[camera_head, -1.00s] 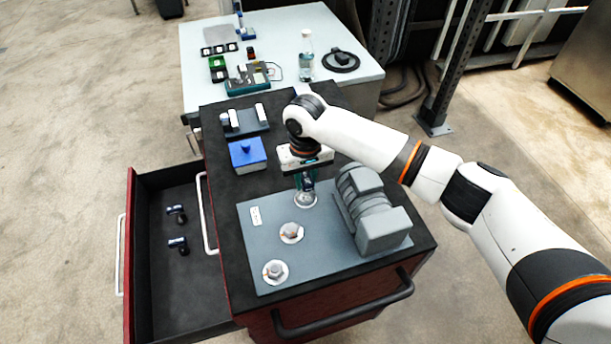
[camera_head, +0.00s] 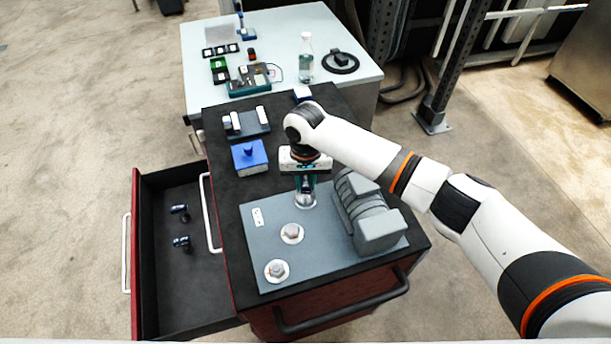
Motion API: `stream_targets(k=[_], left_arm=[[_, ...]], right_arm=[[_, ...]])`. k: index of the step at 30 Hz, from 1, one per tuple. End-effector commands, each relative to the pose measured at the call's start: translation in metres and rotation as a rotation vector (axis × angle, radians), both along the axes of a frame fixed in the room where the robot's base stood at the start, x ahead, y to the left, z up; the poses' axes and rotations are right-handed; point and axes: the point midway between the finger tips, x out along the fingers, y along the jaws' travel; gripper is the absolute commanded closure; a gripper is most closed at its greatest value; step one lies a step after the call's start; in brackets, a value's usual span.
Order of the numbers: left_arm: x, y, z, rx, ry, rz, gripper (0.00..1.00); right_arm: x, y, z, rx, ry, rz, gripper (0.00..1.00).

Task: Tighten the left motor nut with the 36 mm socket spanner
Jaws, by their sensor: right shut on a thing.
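My right gripper (camera_head: 306,182) points down over the far end of the grey plate (camera_head: 262,248), left of the grey motor (camera_head: 370,215). It is shut on a dark socket spanner (camera_head: 306,188), mostly hidden between the fingers. The spanner's lower end stands at the far nut's pale washer (camera_head: 305,202); the nut itself is hidden, so I cannot tell whether it is seated. Two other hex nuts show, a middle one (camera_head: 292,232) and a near one (camera_head: 277,269). My left gripper is not in view.
The open drawer (camera_head: 160,295) at left holds two dark socket tools (camera_head: 181,242). A blue box (camera_head: 249,156) and a dark holder (camera_head: 247,124) stand behind the plate. A white table (camera_head: 275,32) with a bottle (camera_head: 305,58) is farther back.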

Motion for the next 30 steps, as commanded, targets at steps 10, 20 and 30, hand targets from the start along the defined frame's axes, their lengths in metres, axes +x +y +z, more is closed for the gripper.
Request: stream_targets(k=[10, 20, 30], left_arm=[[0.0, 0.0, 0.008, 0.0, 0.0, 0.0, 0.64], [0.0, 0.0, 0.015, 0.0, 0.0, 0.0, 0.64], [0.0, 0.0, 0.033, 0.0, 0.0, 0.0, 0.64]], right_arm=[[0.0, 0.0, 0.0, 0.0, -0.001, -0.057, 1.0], [-0.001, 0.0, 0.002, 0.002, 0.002, -0.096, 1.0], [-0.001, 0.0, 0.002, 0.001, 0.003, -0.231, 1.0]])
